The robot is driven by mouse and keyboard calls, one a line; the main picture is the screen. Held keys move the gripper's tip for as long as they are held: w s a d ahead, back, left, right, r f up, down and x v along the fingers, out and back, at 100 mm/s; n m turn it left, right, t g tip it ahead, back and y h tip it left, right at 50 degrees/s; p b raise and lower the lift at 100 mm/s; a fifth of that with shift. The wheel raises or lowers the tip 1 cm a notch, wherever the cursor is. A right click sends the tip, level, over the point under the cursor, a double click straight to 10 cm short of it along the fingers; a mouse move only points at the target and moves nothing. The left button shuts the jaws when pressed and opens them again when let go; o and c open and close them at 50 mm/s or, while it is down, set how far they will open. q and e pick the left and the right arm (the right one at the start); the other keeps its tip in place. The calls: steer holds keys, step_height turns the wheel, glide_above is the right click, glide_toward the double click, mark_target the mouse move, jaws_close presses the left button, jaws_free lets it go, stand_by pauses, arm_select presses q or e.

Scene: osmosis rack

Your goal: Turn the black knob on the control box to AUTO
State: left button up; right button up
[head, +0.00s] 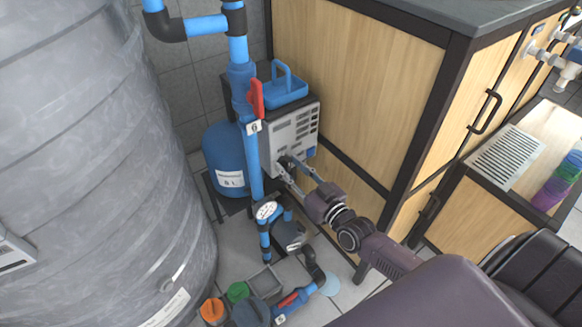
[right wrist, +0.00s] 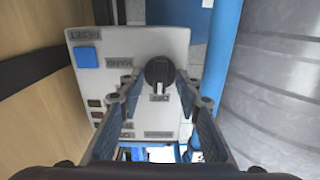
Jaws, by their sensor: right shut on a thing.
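The control box (head: 290,135) is a light grey box with a vented front, low beside the wooden cabinet. Its panel (right wrist: 120,45) fills the middle of the right wrist view, with its lettering upside down. The black knob (right wrist: 159,73) is round, and its pale mark points down in that view, toward the OFF label. A HAND label is left of it; I cannot make out AUTO. My right gripper (right wrist: 157,84) is shut on the knob, one finger on each side. In the head view the right gripper (head: 288,171) reaches the box front, mostly hiding the knob. My left gripper is not in view.
A blue pipe (head: 252,165) with a red valve handle (head: 256,98) runs close left of the box. A blue tank (head: 222,155) stands behind it. A large grey tank (head: 90,150) fills the left. Wooden cabinets (head: 360,80) bound the right. A blue reset button (right wrist: 87,57) is on the panel.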

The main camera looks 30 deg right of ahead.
steer(key=shift+m, duration=1)
steer(key=m+p, duration=0.1)
steer(key=m, duration=0.1)
steer(key=shift+d+m, duration=0.1)
steer(key=shift+m, duration=1.3)
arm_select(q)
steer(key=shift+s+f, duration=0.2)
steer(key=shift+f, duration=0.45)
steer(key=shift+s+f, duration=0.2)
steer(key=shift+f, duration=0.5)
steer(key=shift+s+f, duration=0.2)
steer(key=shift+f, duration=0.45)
arm_select(e)
steer(key=shift+m, duration=1.2)
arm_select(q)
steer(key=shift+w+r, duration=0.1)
arm_select(e)
steer(key=shift+f, duration=0.1)
steer(key=o, duration=1.2)
steer(key=shift+c, duration=0.2)
steer(key=shift+s+d, duration=0.1)
